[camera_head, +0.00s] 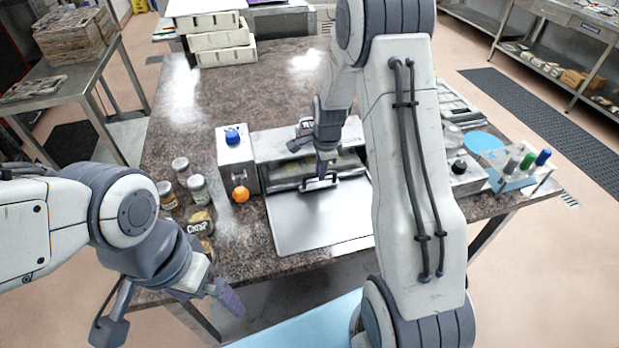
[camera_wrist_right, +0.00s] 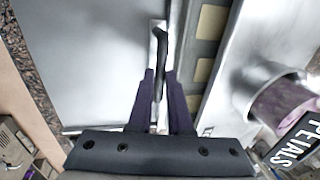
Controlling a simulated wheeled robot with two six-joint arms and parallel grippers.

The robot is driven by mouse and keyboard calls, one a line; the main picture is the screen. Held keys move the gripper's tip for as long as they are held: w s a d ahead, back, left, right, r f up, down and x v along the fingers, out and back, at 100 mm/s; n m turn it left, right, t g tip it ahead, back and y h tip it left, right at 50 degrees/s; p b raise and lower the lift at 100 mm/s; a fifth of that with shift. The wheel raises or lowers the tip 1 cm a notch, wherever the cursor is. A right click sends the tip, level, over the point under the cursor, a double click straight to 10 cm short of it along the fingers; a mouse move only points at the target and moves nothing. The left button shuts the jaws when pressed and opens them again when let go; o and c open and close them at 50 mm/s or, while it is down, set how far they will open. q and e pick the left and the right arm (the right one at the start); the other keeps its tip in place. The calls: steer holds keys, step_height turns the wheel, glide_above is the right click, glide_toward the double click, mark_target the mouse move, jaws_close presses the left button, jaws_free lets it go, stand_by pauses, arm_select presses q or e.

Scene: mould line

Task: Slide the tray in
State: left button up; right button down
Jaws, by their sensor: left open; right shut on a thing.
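A metal box (camera_head: 272,146) with an open front slot stands on the granite table. A tray with tan squares (camera_wrist_right: 206,70) sits at the slot, and its dark handle (camera_wrist_right: 161,60) points out over a flat silver plate (camera_head: 300,222) in front of the box. My right gripper (camera_head: 322,182) is shut on the handle. The purple fingers (camera_wrist_right: 160,95) close around it in the wrist view. The tray's far part is hidden inside the box. My left gripper (camera_head: 172,308) is open and empty, low at the left front, apart from the tray.
A grey box with a blue button (camera_head: 232,160) and an orange ball (camera_head: 240,194) stand left of the slot. Several jars (camera_head: 198,190) stand further left. A petals jar (camera_wrist_right: 285,112) is near the right gripper. A pen holder (camera_head: 520,180) stands right.

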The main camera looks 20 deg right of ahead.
steer(key=shift+w+d+r, duration=0.1)
steer(key=shift+w, duration=0.3)
steer(key=c, duration=0.8)
jaws_free()
steer(key=shift+w, duration=0.1)
steer(key=shift+c, duration=0.2)
step_height(320, 180, up, 10)
steer(key=s+b, duration=0.2)
steer(key=shift+s+a, duration=0.15)
steer(key=shift+a, duration=0.05)
steer(key=shift+r, duration=0.1)
